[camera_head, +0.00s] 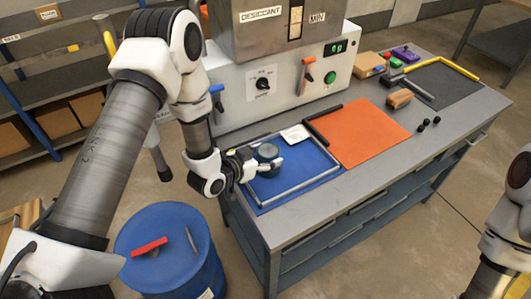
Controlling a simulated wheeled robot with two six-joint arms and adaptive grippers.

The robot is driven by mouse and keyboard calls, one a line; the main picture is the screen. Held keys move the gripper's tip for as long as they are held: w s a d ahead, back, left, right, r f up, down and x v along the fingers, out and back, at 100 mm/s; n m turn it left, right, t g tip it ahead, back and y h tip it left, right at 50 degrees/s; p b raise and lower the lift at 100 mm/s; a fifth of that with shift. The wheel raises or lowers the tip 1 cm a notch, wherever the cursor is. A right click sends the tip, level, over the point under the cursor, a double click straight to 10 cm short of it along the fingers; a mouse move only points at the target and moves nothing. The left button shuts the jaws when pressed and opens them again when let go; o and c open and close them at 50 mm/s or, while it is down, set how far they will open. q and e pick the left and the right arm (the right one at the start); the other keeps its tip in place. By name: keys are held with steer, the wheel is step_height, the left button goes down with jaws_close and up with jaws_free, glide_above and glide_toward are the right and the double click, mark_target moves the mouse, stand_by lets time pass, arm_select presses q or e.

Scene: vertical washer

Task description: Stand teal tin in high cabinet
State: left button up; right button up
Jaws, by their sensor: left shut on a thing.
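The teal tin (267,153) is a small, dark grey-teal round can above the blue mat on the workbench. My left gripper (265,166) is shut on its side and holds it upright. I cannot tell whether the tin touches the mat or is just above it. My right arm shows at the right edge, but its gripper is out of the picture. I cannot make out a high cabinet in this view.
The blue mat (300,180) has a grey bar frame and a white card on it. An orange mat (365,132) lies beside it. A desiccant machine (265,85) stands behind. A blue drum (165,275) is at the front left. Shelving (40,75) stands at the back left.

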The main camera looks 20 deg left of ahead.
arm_select(q)
steer(key=shift+s+f, duration=0.1)
steer(key=shift+f, duration=0.05)
steer(key=o, duration=1.3)
steer(key=shift+o, duration=0.2)
